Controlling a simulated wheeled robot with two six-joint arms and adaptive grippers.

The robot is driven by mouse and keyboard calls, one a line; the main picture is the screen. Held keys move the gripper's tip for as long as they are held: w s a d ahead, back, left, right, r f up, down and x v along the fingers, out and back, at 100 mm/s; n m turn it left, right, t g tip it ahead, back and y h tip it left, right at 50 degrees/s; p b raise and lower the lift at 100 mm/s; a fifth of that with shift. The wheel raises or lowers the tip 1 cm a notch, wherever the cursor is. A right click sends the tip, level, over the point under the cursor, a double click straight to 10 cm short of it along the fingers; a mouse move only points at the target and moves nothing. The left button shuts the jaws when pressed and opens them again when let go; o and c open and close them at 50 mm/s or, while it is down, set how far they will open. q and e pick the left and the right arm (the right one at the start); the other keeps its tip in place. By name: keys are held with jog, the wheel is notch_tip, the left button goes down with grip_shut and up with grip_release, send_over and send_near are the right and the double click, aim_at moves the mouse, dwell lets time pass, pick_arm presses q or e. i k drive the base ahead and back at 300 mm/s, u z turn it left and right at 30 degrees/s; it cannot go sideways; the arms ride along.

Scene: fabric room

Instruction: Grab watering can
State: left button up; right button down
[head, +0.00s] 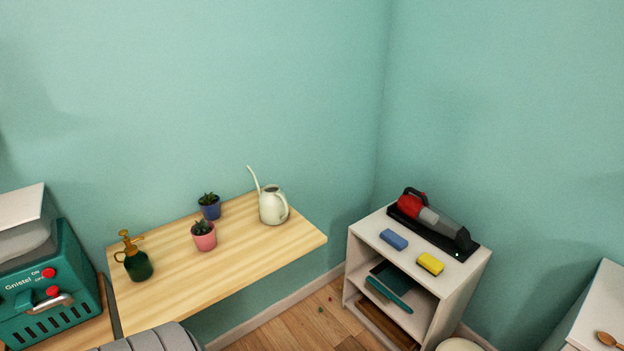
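A cream watering can (272,206) stands upright on a light wooden shelf table (260,254), near its back right end. Its thin spout rises up and to the left, and its handle is on the right side. Neither of my grippers shows in the head view, so nothing is seen touching the can.
Left of the can are a blue potted plant (210,207), a pink potted plant (204,237) and a green spray bottle (137,261). A teal machine (52,289) stands far left. A white cabinet (454,284) holds a red handheld vacuum (426,214) and sponges. The table's front right is clear.

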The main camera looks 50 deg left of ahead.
aim_at(274, 209)
jog(key=u, duration=0.4)
jog(key=i, duration=0.9)
jog(key=u, duration=0.65)
